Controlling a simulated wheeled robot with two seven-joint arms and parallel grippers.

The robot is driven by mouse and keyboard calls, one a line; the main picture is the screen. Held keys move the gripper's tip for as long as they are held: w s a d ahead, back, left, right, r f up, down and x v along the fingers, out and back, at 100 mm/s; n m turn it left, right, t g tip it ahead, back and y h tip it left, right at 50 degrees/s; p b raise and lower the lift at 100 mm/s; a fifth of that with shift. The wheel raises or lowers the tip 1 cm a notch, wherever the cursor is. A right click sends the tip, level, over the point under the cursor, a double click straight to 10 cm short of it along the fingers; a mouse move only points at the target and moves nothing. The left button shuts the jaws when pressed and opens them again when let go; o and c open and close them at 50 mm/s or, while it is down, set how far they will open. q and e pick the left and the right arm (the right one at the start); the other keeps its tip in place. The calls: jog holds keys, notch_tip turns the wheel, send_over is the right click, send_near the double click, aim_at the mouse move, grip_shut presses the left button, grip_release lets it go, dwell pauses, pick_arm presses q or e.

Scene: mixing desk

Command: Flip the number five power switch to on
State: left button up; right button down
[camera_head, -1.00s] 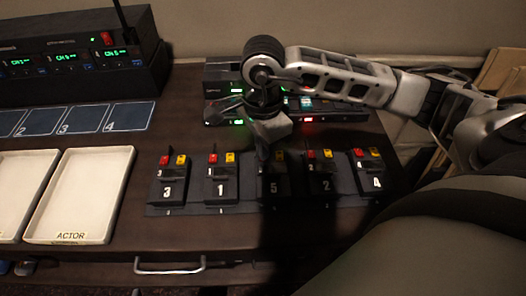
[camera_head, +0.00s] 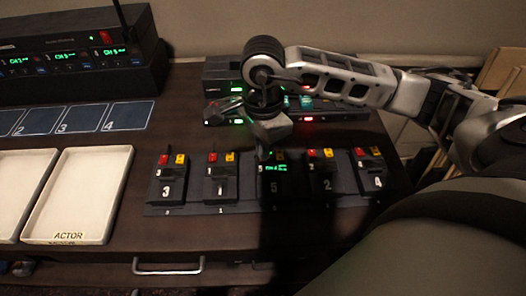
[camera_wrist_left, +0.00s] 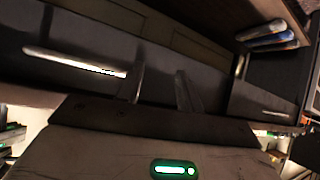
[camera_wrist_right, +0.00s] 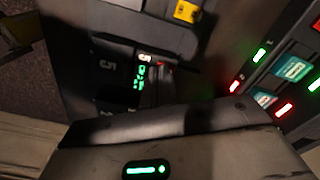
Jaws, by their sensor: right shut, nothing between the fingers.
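The number five pack (camera_head: 274,187) sits in a row of black numbered packs, in the shadow of my right arm. Its small display glows green, and it also shows in the right wrist view (camera_wrist_right: 140,78). My right gripper (camera_head: 262,154) is shut and empty, pointing down at the top edge of pack five. Its tip covers the switch area, so I cannot tell if it touches. My left gripper (camera_wrist_left: 160,88) is open and empty in the left wrist view, facing the dark desk front; it is outside the head view.
Packs three (camera_head: 168,183) and one (camera_head: 221,182) stand to the left, two (camera_head: 323,177) and four (camera_head: 373,175) to the right. A receiver unit (camera_head: 340,112) with lit indicators lies behind. A white tray (camera_head: 72,228) and numbered mats (camera_head: 82,118) are at left.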

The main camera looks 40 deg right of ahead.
jog(key=shift+r+p, duration=1.75)
jog(key=shift+r, duration=1.55)
jog(key=shift+f, duration=0.1)
